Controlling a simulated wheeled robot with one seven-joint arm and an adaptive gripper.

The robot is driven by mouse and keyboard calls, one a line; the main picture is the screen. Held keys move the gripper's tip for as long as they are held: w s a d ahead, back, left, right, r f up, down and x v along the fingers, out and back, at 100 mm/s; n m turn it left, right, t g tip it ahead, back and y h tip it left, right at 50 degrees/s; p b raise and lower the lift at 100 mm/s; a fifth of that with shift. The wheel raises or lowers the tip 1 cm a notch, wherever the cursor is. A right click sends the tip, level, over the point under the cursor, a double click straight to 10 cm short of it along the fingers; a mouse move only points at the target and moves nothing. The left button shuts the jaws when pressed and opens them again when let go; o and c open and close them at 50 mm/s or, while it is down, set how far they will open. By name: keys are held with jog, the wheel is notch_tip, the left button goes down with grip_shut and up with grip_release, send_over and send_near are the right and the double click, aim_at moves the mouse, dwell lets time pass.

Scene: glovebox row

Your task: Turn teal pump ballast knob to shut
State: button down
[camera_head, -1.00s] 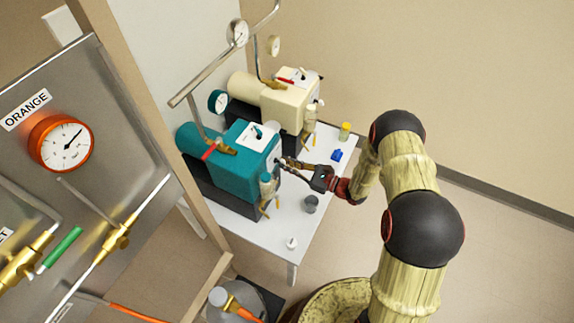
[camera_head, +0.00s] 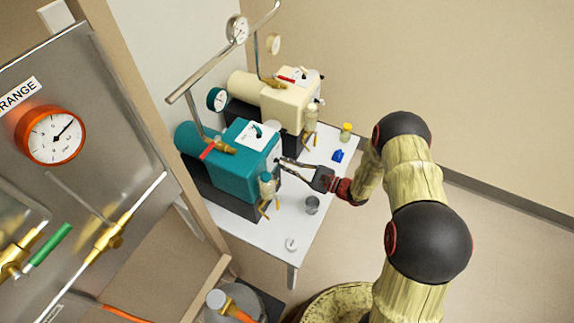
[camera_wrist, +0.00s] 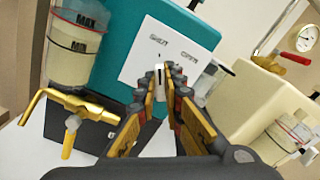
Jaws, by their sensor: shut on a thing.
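The teal pump (camera_head: 236,172) stands on a white table, with its front face toward my arm. In the wrist view the teal pump (camera_wrist: 125,60) carries a white plate (camera_wrist: 140,66) marked SHUT on the left and OPEN on the right. My gripper (camera_wrist: 163,74) is shut on the small pale ballast knob (camera_wrist: 159,70) below these labels. The fingers hide most of the knob, so I cannot tell its exact setting. In the head view my gripper (camera_head: 281,160) reaches the pump's front from the right, and the knob is too small to make out.
A cream pump (camera_head: 288,104) stands behind the teal one. A clear oil vessel with a brass tap (camera_wrist: 72,118) is left of my fingers. A grey cup (camera_head: 312,205), blue item (camera_head: 338,156) and yellow-capped bottle (camera_head: 346,132) stand on the table (camera_head: 268,238).

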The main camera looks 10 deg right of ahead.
jog(key=c, duration=1.9)
grip_release()
jog(key=v, duration=1.2)
